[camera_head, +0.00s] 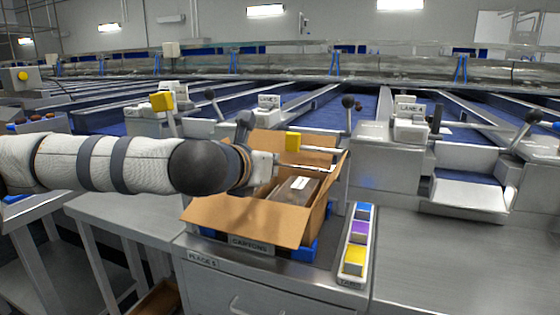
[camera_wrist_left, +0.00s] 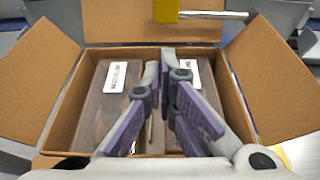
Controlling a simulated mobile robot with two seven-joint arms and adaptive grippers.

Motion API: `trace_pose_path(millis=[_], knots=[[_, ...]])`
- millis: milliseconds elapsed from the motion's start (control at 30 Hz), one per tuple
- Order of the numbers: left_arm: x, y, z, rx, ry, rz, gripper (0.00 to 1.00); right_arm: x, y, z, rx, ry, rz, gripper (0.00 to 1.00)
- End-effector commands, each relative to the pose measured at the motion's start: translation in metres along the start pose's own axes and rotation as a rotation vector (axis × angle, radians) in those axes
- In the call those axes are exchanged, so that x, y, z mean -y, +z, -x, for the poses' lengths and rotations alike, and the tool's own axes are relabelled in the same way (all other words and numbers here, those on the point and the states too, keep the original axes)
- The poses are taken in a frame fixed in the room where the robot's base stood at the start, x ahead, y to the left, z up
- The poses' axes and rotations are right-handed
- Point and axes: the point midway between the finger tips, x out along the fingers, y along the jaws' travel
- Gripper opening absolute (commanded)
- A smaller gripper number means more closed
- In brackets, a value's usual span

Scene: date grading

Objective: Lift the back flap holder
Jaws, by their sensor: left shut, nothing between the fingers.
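The back flap holder shows as a yellow block (camera_head: 293,142) on a thin metal rod at the back of the open cardboard carton (camera_head: 240,220). In the left wrist view the yellow block (camera_wrist_left: 166,10) sits at the top, in front of the upright back flap (camera_wrist_left: 120,22). The rod runs from it to the right. My left gripper (camera_head: 268,168) is over the carton, short of the holder and apart from it. In the left wrist view its purple-padded fingers (camera_wrist_left: 161,70) are shut and empty over the carton's middle. My right gripper is not in view.
Dark labelled packs (camera_head: 295,188) lie in the carton, whose other flaps spread outward. A narrow tray (camera_head: 345,278) with blue, purple and yellow blocks stands to the right. Levers with black ball knobs (camera_head: 348,101) rise behind. The steel counter at right (camera_head: 450,260) is clear.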

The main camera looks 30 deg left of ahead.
Motion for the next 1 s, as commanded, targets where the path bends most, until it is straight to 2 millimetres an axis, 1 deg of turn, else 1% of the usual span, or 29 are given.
trace_pose_path(millis=[233,333,467,533,700,833,1000], knots=[[0.000,0.000,0.000,0.000,0.000,-0.001,0.00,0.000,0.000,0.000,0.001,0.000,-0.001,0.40],[0.000,-0.002,-0.007,-0.003,0.001,-0.002,0.00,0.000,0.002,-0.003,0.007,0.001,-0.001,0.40],[0.000,-0.005,-0.030,-0.007,0.003,-0.003,0.00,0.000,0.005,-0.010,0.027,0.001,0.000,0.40],[0.000,-0.006,-0.046,-0.009,0.003,-0.004,0.00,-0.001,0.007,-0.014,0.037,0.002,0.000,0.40],[0.000,-0.004,-0.078,-0.005,0.002,-0.003,0.00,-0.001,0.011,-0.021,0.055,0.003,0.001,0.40],[0.000,-0.003,-0.093,-0.003,0.001,-0.002,0.00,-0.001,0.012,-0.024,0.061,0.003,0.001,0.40],[0.001,-0.001,-0.100,0.000,0.000,-0.001,0.00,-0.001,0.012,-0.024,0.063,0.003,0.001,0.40]])
